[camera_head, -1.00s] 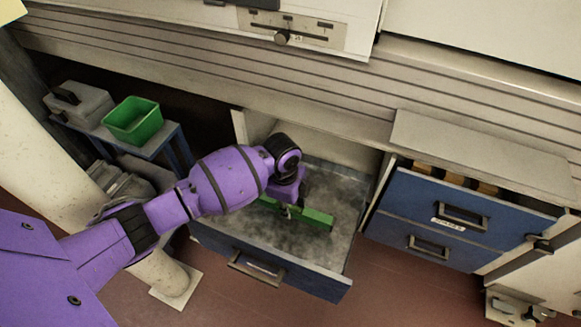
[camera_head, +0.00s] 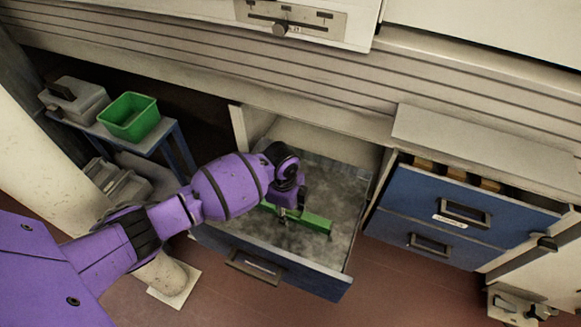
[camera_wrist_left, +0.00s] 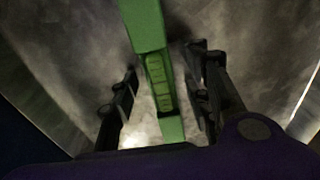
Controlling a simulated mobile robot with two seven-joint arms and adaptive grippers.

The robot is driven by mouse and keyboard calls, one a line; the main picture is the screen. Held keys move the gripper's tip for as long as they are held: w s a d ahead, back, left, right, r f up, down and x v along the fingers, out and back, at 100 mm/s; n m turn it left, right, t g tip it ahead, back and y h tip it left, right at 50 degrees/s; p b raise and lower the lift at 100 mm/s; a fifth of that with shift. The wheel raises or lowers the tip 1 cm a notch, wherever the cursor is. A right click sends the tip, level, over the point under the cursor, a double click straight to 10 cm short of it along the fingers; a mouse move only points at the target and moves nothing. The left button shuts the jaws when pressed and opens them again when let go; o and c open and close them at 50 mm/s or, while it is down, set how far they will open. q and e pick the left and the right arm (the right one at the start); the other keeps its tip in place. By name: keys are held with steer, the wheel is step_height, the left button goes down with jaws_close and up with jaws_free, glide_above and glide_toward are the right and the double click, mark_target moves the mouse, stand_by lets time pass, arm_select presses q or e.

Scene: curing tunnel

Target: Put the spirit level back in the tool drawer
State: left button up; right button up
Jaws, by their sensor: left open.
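The green spirit level (camera_head: 318,222) lies in the open tool drawer (camera_head: 318,281), on its grey floor. In the left wrist view the level (camera_wrist_left: 143,24) runs lengthwise between my fingers. My left gripper (camera_head: 287,216) is down inside the drawer over the level. Its two dark fingers stand open on either side of the level, with gaps showing in the left wrist view (camera_wrist_left: 163,78). My left wrist and forearm hide the level's left part in the head view. My right gripper is out of view.
A blue drawer cabinet (camera_head: 460,210) stands to the right of the open drawer. A green bin (camera_head: 130,117) and a grey toolbox (camera_head: 75,100) sit on a small table at the left. The drawer floor around the level looks clear.

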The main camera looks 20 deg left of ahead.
arm_select(q)
steer(key=shift+w+r, duration=0.1)
steer(key=shift+r, duration=0.05)
step_height(320, 180, up, 12)
steer(key=p, duration=0.4)
steer(key=shift+a, duration=0.35)
